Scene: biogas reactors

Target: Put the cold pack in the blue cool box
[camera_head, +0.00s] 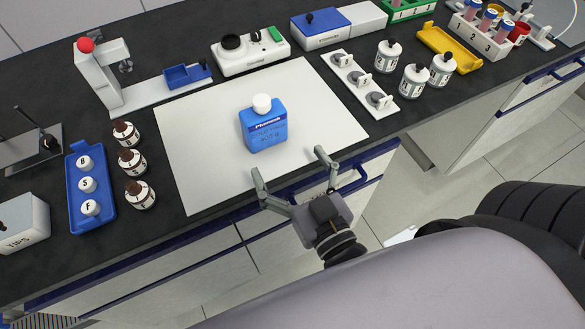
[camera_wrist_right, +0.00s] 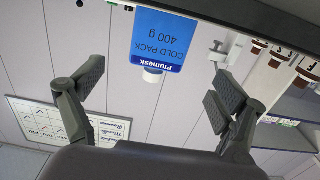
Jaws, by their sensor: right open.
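The cold pack (camera_head: 264,132) is a blue bottle-shaped pack with a white cap, standing upright on the white mat (camera_head: 195,160). In the right wrist view the cold pack (camera_wrist_right: 162,40) appears upside down, beyond and between the fingers, its label reading COLD PACK 400 g. My right gripper (camera_head: 290,167) is open and empty at the counter's front edge, in front of the cold pack and apart from it. A box with a blue lid and black knob (camera_head: 320,22), seemingly the cool box, stands at the back behind the mat; its inside is hidden. My left gripper is not in view.
Brown bottles (camera_head: 132,160) and a blue tray (camera_head: 108,205) stand left of the mat. A white rack (camera_head: 340,72) and white jars (camera_head: 413,82) stand right. A white device (camera_head: 240,62) is behind. The mat around the pack is clear.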

